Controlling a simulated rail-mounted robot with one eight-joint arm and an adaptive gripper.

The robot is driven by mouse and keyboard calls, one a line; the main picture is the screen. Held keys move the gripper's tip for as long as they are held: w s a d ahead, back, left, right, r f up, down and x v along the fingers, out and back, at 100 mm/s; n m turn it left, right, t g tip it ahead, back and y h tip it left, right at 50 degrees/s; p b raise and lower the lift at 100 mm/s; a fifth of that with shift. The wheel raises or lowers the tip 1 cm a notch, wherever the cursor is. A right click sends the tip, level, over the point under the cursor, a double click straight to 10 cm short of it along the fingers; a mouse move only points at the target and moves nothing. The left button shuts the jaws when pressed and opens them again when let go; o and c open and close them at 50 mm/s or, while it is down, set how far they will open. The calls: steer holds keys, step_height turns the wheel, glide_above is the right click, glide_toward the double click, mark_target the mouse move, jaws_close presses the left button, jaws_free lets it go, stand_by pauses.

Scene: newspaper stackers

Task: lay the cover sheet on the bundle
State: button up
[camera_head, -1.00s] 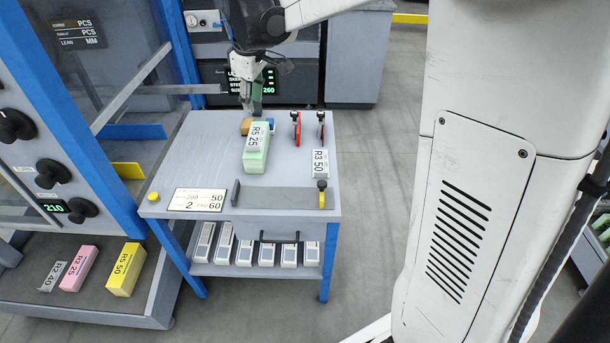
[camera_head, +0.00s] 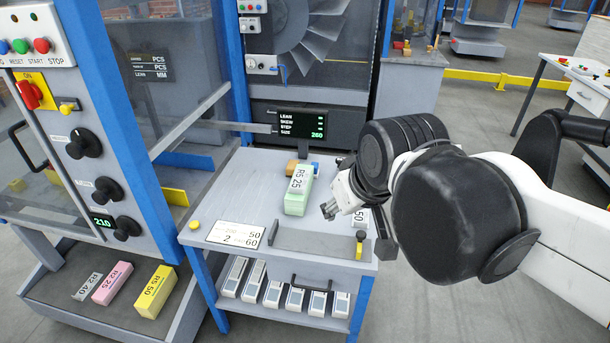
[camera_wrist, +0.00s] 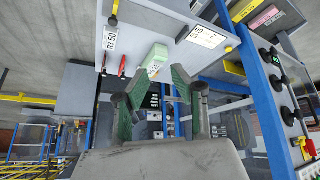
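My gripper (camera_head: 331,211) is over the right part of the grey bench (camera_head: 216,192), right of a pale green block (camera_head: 294,205) labelled R5 25. In the wrist view its two dark green fingers (camera_wrist: 160,92) stand apart with nothing between them. The green block also shows in the wrist view (camera_wrist: 160,52). A white label reading R3 50 (camera_wrist: 111,36) lies on the bench and is partly hidden by my gripper in the head view. I cannot pick out a cover sheet or a newspaper bundle for certain.
Orange (camera_head: 292,166) and blue pieces sit behind the green block. A grey strip (camera_head: 315,241) with a yellow-based clamp (camera_head: 360,247) runs along the front. Pink (camera_head: 112,283) and yellow blocks (camera_head: 153,291) lie on a low shelf at left.

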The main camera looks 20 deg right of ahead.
steer(key=shift+m+t, duration=0.4)
steer(key=shift+m, duration=0.2)
steer(key=s+f, duration=0.2)
steer(key=s, duration=0.1)
steer(key=shift+s+f, duration=0.15)
steer(key=shift+s, duration=0.15)
